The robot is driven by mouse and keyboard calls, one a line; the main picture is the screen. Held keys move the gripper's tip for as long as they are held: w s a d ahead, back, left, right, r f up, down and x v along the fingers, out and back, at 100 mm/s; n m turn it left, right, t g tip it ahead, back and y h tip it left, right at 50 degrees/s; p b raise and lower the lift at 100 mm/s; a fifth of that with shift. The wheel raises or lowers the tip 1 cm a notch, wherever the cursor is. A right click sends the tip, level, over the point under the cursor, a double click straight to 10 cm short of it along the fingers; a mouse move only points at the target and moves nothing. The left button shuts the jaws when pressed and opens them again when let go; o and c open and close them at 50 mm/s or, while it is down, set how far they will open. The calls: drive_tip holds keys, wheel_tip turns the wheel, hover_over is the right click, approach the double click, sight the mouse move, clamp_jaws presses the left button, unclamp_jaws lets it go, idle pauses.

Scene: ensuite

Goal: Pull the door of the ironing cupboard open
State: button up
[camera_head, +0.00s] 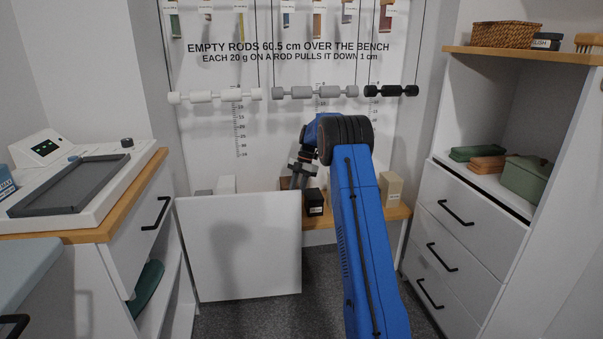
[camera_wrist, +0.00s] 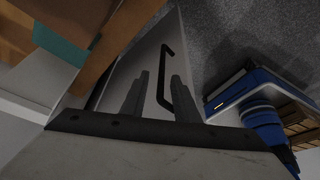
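My gripper (camera_head: 297,181) is over the left part of the bench at the back, partly behind my blue arm in the head view. In the wrist view its two grey fingers (camera_wrist: 160,98) are apart, with nothing visibly held between them. A pale panel with a black bar handle (camera_wrist: 167,75) lies beyond the fingertips; the handle is close to the right finger, and I cannot tell whether they touch. In the head view a plain white panel (camera_head: 240,250) stands in front of the bench, with no handle showing. I cannot tell for certain which panel is the ironing cupboard's door.
A wooden bench (camera_head: 399,212) carries a black box (camera_head: 313,203) and a tan block (camera_head: 390,190). A left cabinet (camera_head: 138,235) and right drawers (camera_head: 468,235) have black handles. Rods hang above the bench. Grey carpet (camera_head: 320,275) shows between the cabinets.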

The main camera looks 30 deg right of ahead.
drive_tip(key=v, duration=1.2)
drive_tip(key=shift+r, duration=0.1)
drive_tip(key=s+a+r+m+t+h, duration=0.1)
drive_tip(key=s+a+r+m+h, duration=0.1)
drive_tip(key=s+a+r+m, duration=0.7)
drive_tip(key=s+a+r+m+t+h, duration=0.1)
drive_tip(key=s+a+r, duration=0.2)
drive_tip(key=s+a, duration=0.45)
drive_tip(key=s+a+r+m+t, duration=0.1)
drive_tip(key=s+a+r, duration=0.3)
drive_tip(key=s, duration=0.6)
drive_tip(key=s+a+f+m+t+h, duration=0.1)
drive_tip(key=s+a+f+m, duration=0.15)
drive_tip(key=s, duration=0.55)
drive_tip(key=s+a+f+m, duration=0.1)
drive_tip(key=s+a+m, duration=0.25)
drive_tip(key=s, duration=0.45)
drive_tip(key=s+a+f+m+t, duration=0.1)
drive_tip(key=s+f+m, duration=0.1)
drive_tip(key=s+f, duration=0.3)
drive_tip(key=s+a+f+m+t, duration=0.1)
drive_tip(key=s+f, duration=0.3)
drive_tip(key=s, duration=0.6)
drive_tip(key=shift+s+a+f+m, duration=0.35)
drive_tip(key=shift+a+f+m, duration=0.1)
drive_tip(key=shift+m, duration=0.25)
